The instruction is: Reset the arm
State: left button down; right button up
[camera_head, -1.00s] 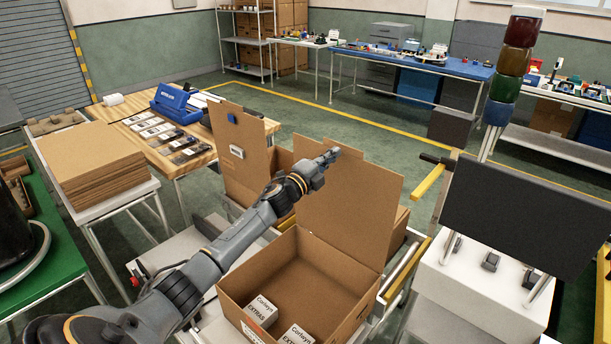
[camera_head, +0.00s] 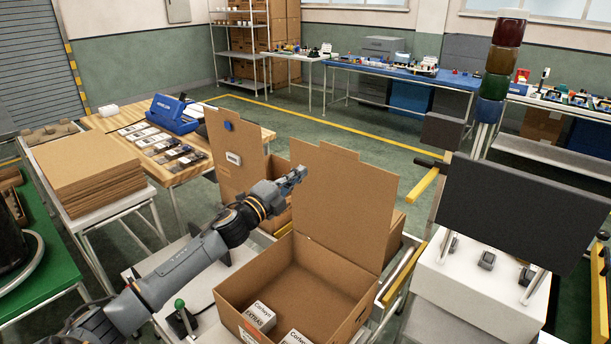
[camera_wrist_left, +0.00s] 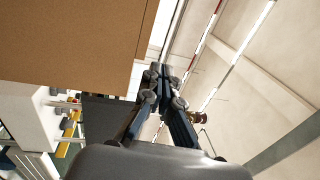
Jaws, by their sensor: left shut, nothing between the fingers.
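My left gripper (camera_head: 297,175) is shut and empty, above the left side of the open cardboard box and in front of its raised flap. In the left wrist view its closed fingers (camera_wrist_left: 163,75) show with nothing between them. My left arm comes in from the lower left. The open box (camera_head: 335,305) holds two white cartons, one (camera_head: 258,318) by the left wall and one (camera_head: 293,337) at the near edge. The raised flap (camera_head: 340,205) also fills the upper left of the left wrist view (camera_wrist_left: 65,45). My right gripper does not show.
A second box with an open flap (camera_head: 232,140) stands behind the arm. A dark monitor (camera_head: 520,215) and a signal tower (camera_head: 497,85) are at the right. A stack of cardboard (camera_head: 88,178) and a wooden table (camera_head: 215,150) are at the left.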

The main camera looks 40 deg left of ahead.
pick_arm(q)
jog(key=s+d+f+n+g+y, duration=0.1)
jog(key=s+d+f+n+g, duration=0.3)
jog(key=f, duration=0.3)
jog(key=s+d+f+n+g+y, duration=0.1)
jog(key=s+d+f+n+y, duration=0.1)
jog(key=s+d+f+n, duration=0.35)
jog(key=s+d+f+n+g+y, duration=0.1)
jog(key=s+d+f+n+g, duration=0.15)
jog(key=s+f, duration=0.4)
jog(key=s+d+f+n+g+h, duration=0.1)
jog(key=s+d+f+n+g, duration=0.4)
jog(key=s, duration=0.6)
jog(key=s+d+f+g+h, duration=0.15)
jog(key=s+d+g, duration=0.25)
jog(key=s+d, duration=0.45)
notch_tip(320, 180, down, 26)
jog(key=s+a, duration=0.2)
jog(key=s+a+f+g, duration=0.2)
jog(key=s+a+f, duration=0.1)
jog(key=s+f, duration=1.4)
jog(key=shift+s+f, duration=0.15)
jog(key=shift+s, duration=0.1)
